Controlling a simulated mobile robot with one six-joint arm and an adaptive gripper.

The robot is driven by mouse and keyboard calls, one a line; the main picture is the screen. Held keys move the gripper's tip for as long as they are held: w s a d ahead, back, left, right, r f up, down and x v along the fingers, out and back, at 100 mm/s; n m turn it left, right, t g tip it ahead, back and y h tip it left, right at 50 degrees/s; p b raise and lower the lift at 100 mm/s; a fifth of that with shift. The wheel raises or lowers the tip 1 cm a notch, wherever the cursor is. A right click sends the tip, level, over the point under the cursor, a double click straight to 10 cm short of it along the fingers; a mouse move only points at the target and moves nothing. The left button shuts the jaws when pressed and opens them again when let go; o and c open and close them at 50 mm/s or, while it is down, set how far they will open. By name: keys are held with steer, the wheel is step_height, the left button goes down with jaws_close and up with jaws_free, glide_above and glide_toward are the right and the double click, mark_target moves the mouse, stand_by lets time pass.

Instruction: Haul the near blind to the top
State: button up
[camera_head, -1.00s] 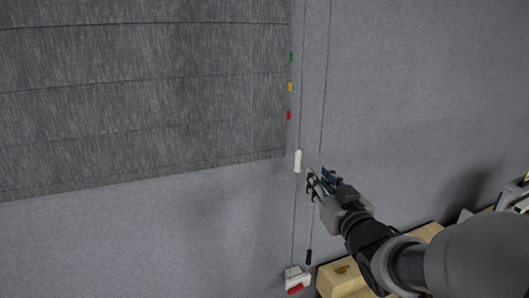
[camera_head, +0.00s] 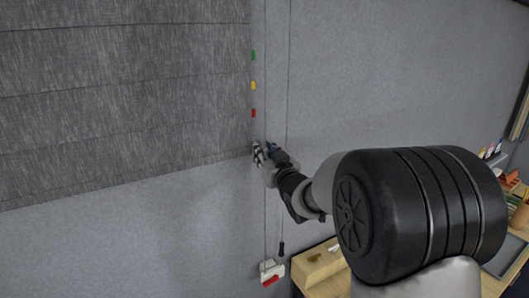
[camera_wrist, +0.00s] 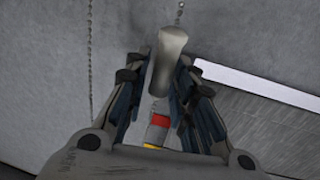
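The grey blind (camera_head: 120,90) hangs on the wall at left in the head view, its bottom edge sloping across the picture. Two thin cords run beside its right edge. My gripper (camera_head: 260,153) is at the blind's lower right corner, by the cords. In the wrist view, a pale cord handle (camera_wrist: 170,55) on a bead chain stands between the fingers of my gripper (camera_wrist: 160,75). The fingers look open around it, with a narrow gap. The gripper hides the handle in the head view. The blind (camera_wrist: 270,120) also shows in the wrist view.
Green (camera_head: 253,55), yellow (camera_head: 253,85) and red (camera_head: 253,113) markers line the blind's right edge. Below are a black cord end (camera_head: 282,248) and a white-and-red wall fitting (camera_head: 271,270). A wooden box (camera_head: 320,262) stands at lower right.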

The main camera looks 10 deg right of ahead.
steer(key=shift+c, duration=0.2)
jaws_close()
stand_by(0.4)
